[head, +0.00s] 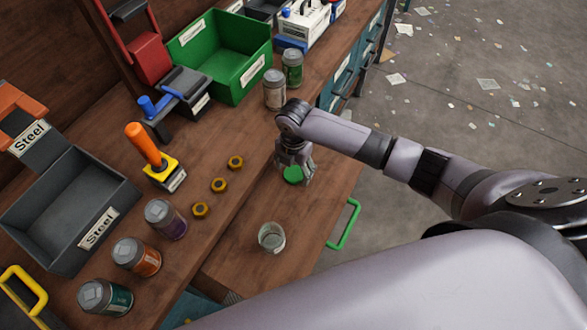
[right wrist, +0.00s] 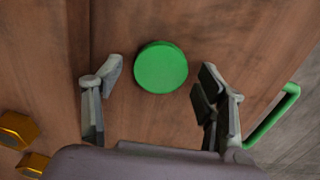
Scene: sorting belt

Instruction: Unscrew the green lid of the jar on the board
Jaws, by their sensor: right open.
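The green lid (head: 293,174) lies flat on the brown board (head: 232,262) and is not on a jar. An open clear jar (head: 271,237) stands upright on the board, nearer to me and apart from the lid. My right gripper (head: 295,177) is open, pointing down over the lid. In the right wrist view the lid (right wrist: 161,66) shows in the gap between the spread fingers, with space on both sides; neither finger touches it. How high the fingertips are above the board is hard to tell. My left gripper is not in view.
A green handle (head: 344,224) stands at the board's right edge. Several lidded jars, such as the orange one (head: 137,257), and brass nuts (head: 219,185) stand to the left. A green bin (head: 221,55) and two jars are behind. The board around the open jar is clear.

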